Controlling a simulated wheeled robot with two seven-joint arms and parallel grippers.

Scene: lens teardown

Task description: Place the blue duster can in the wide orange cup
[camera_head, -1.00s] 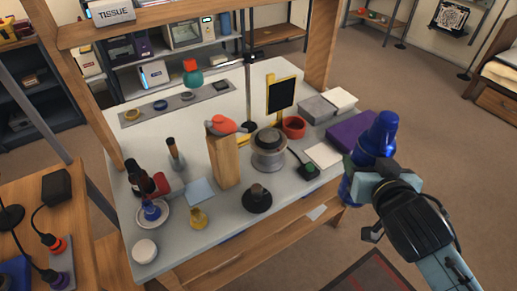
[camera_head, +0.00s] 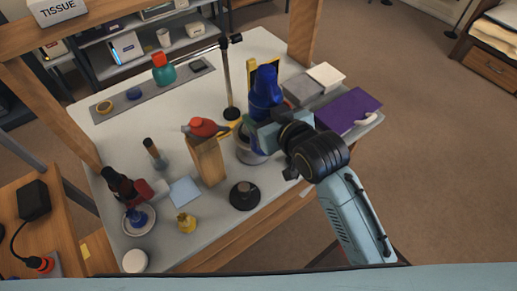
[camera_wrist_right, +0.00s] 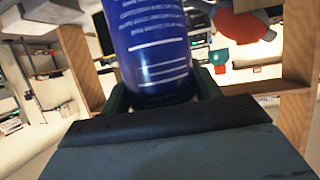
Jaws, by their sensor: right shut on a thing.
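The blue duster can (camera_head: 265,85) is upright in my right gripper (camera_head: 262,128), over the table's back middle in the head view. The can (camera_wrist_right: 155,50) also fills the upper middle of the right wrist view, showing its printed label, with the gripper (camera_wrist_right: 165,97) closed around its lower part. The orange-red cup cannot be made out now; it is likely hidden behind the can and gripper. My left gripper is not in view.
A grey round pot (camera_head: 249,152) is partly hidden below the gripper. Left of it stands a wooden block (camera_head: 208,162) with a red-orange object on top. A metal stand (camera_head: 227,85) rises behind. Grey box (camera_head: 302,90) and purple box (camera_head: 348,110) lie right. A black round base (camera_head: 244,196) stands in front.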

